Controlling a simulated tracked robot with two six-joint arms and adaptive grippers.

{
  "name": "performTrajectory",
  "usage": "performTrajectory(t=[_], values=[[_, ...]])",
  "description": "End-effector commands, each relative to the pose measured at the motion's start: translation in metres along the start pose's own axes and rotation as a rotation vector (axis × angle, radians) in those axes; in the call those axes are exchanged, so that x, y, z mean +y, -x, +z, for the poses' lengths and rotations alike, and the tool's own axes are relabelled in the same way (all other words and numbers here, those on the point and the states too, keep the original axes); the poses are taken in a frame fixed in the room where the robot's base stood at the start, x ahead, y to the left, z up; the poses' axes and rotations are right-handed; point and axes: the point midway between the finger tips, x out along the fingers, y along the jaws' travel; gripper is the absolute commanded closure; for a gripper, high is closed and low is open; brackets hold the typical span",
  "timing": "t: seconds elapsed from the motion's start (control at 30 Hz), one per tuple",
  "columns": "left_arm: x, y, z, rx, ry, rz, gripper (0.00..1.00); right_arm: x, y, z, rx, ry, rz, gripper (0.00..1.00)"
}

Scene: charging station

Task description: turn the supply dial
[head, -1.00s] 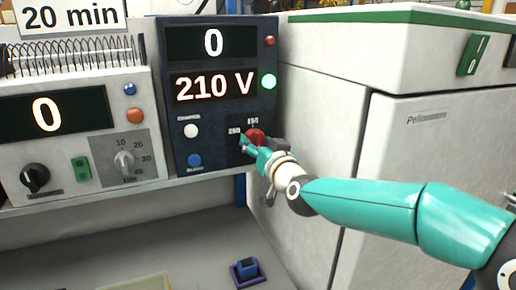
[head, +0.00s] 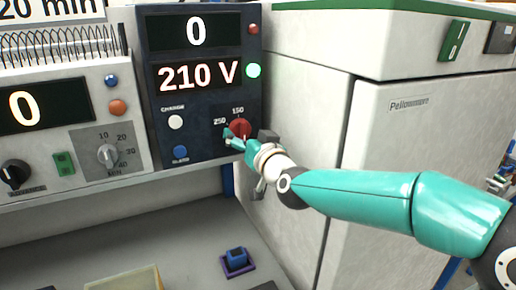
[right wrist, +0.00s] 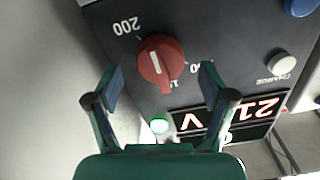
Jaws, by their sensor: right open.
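The supply dial is a red knob (head: 240,128) low on the dark blue supply panel (head: 205,110). It also shows in the right wrist view (right wrist: 160,62), with a pale pointer line across it and printed numbers around it. The supply display (head: 196,75) reads 210 V and the one above it reads 0. My right gripper (head: 236,138) is at the knob in the head view. In the right wrist view my right gripper (right wrist: 160,80) is open, with one finger on each side of the knob and gaps visible. My left gripper is not in view.
A white button (head: 175,122) and a blue button (head: 180,152) sit left of the dial. A lit green lamp (head: 253,70) is above. A grey-white unit (head: 107,155) with a timer knob stands left. A white cabinet (head: 400,140) stands right. A blue block (head: 237,257) is on the bench below.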

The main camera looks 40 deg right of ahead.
Motion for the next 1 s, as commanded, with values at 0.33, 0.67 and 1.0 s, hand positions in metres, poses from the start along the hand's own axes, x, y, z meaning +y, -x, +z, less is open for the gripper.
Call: performTrajectory(t=[0.33, 0.67, 1.0], values=[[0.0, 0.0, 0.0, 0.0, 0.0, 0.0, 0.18, 0.0, 0.069, 0.0, 0.002, 0.0, -0.001, 0.18], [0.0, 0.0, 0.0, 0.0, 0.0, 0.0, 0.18, 0.0, 0.103, 0.002, -0.001, 0.0, -0.001, 0.18], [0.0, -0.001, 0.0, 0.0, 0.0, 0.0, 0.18, 0.0, 0.104, 0.002, -0.002, 0.0, 0.0, 0.18]])
